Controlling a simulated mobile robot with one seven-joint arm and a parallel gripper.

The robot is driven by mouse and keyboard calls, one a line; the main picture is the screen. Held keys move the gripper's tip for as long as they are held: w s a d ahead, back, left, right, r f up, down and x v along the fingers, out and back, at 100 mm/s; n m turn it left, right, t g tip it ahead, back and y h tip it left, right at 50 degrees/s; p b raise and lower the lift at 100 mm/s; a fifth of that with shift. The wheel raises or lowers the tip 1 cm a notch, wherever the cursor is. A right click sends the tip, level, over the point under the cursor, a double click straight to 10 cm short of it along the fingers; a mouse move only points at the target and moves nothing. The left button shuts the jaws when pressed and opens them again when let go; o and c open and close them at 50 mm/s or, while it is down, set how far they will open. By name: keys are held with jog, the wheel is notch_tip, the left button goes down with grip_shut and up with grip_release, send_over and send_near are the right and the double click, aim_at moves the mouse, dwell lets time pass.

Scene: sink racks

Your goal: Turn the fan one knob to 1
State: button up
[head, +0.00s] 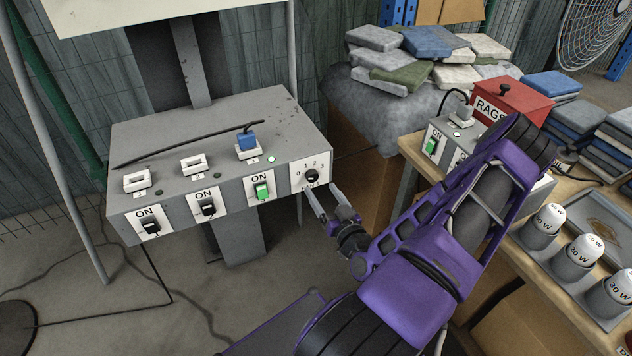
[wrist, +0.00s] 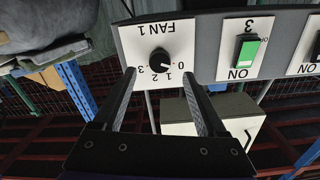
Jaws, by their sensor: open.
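The fan one knob (head: 311,176) is a small round black dial at the right end of the grey switch box's front. In the wrist view the knob (wrist: 160,61) sits on a white plate labelled FAN 1, upside down, with numbers 0 to 3. Its white mark appears to point toward 0. My gripper (head: 322,190) is open in front of the plate, just below and right of the knob in the head view. In the wrist view my gripper (wrist: 158,74) has its fingers either side of the knob, apart from it; their exact distance to the plate is unclear.
The grey switch box (head: 225,120) also has a green lit switch (head: 262,191) beside the knob plate and two dark switches further left. A blue plug (head: 247,142) sits on top. At right, a wooden bench holds a red RAGS box (head: 507,102) and white bulbs (head: 586,250).

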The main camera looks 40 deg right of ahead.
aim_at(314, 178)
jog(key=shift+x, duration=2.4)
jog(key=shift+s, duration=0.1)
grip_shut()
